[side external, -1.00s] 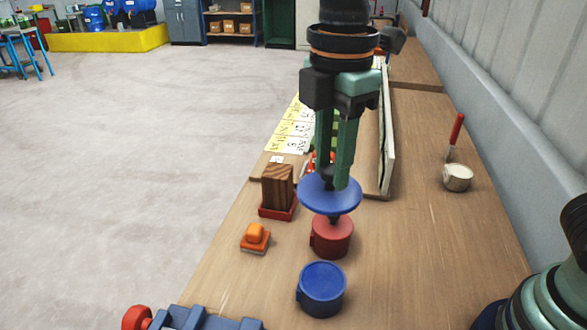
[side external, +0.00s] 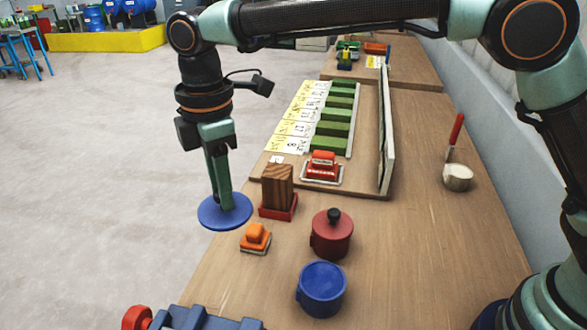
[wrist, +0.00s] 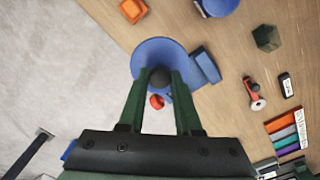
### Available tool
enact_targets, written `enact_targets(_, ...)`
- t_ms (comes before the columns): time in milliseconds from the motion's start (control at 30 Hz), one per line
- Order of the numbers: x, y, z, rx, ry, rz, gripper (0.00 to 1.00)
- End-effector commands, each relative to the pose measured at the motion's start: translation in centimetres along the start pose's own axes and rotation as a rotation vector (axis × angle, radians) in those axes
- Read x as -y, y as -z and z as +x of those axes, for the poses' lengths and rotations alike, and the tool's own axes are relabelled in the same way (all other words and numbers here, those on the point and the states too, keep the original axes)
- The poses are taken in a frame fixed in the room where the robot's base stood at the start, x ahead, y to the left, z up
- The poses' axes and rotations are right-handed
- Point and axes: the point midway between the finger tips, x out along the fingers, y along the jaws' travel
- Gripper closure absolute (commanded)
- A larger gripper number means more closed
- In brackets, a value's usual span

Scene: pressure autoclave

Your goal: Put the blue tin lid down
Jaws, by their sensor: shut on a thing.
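The blue tin lid (side external: 210,214) is a flat blue disc with a dark knob. It hangs level from my gripper (side external: 226,205), which is shut on the knob. In the side view the lid shows against the floor, left of the bench edge. In the wrist view the lid (wrist: 158,52) overlaps the bench edge, with the knob between the fingertips (wrist: 160,80). The blue tin (side external: 322,290) stands upright on the bench, to the right of the lid and nearer the camera, with no knob on top. Its height above the bench is hard to tell.
A red tin (side external: 331,240) with a black knob stands behind the blue tin. A wooden block on a red base (side external: 278,210) and an orange stamp-like piece (side external: 256,236) are close to the lid. A blue vise (side external: 190,318) sits at the front edge. Bare bench lies right of the tins.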

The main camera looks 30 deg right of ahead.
Motion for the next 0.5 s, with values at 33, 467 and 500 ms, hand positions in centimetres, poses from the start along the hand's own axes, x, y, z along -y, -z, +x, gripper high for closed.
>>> enact_targets(33, 0.1, 0.0, 1.0, 0.003, 0.004, 0.0, 1.0)
enact_targets(467, 0.2, -0.1, 11.3, 0.004, 0.005, 0.0, 1.0)
enact_targets(500, 0.1, -0.1, 12.1, 0.004, 0.005, 0.0, 1.0)
